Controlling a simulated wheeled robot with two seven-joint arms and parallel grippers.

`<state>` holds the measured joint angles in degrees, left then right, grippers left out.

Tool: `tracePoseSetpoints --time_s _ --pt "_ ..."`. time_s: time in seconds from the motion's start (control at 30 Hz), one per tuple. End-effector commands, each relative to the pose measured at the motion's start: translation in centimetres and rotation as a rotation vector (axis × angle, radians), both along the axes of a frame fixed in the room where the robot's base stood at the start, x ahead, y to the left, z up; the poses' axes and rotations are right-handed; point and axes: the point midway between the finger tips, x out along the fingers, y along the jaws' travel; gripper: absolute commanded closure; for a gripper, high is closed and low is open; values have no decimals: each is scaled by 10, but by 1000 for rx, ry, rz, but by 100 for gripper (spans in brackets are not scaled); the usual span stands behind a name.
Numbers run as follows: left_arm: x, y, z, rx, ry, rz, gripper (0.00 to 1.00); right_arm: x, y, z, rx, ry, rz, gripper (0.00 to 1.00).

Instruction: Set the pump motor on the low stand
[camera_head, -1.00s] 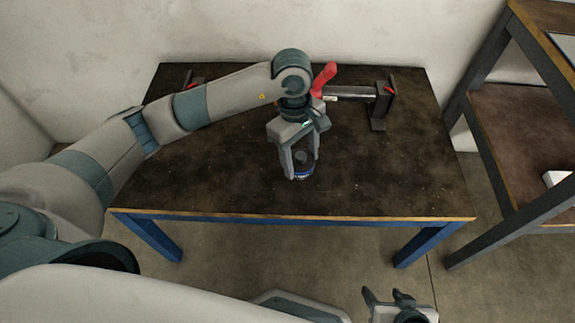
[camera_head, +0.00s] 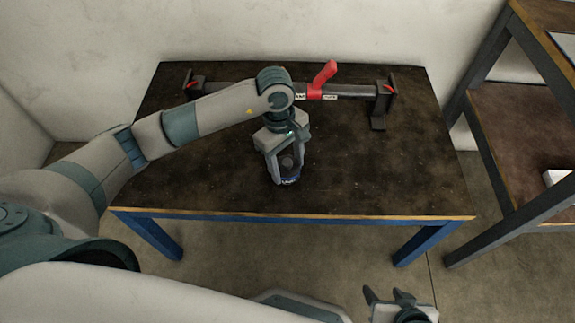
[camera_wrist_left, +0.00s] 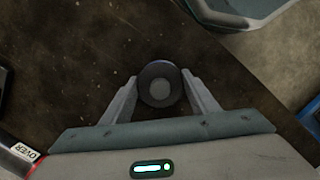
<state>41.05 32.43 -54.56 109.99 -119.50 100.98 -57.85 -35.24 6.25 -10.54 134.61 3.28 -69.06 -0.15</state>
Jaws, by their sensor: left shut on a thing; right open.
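The pump motor (camera_head: 289,172) is a small dark cylinder with a blue band and white lettering near its bottom. My left gripper (camera_head: 286,170) points down over the table's front half and is shut on the motor, which stands upright between its fingers. The motor's round dark top (camera_wrist_left: 160,84) shows between the fingertips in the left wrist view. I cannot tell whether its bottom touches the table. A low black stand (camera_head: 350,92) with a long bar and end posts spans the table's back. My right gripper (camera_head: 387,298) is open and empty, low in front of the table.
The dark table (camera_head: 400,180) with blue legs has free room at front and right. A red lever-shaped part (camera_head: 324,75) rises from the bar. A shelf rack (camera_head: 520,110) stands at the right, and a wall is behind the table.

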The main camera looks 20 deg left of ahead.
Motion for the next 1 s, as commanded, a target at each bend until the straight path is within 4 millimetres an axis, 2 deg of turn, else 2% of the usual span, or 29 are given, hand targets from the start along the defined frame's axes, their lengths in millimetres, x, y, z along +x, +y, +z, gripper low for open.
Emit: tracePoseSetpoints --time_s 0.1,0.53,0.57,0.63,1.0 --pt "0 -1 -7 -1 -3 0 86 0 0 0 0 0 0 47" --pt "1 0 -10 -1 -2 -1 86 2 1 -2 5 -8 1 47" --pt "0 0 -11 0 -1 -1 44 2 2 -1 7 -13 1 47" --pt "0 0 -10 -1 -1 -1 27 4 2 1 9 -19 1 47" --pt "0 0 -9 0 -1 0 27 2 2 2 7 -14 2 47"
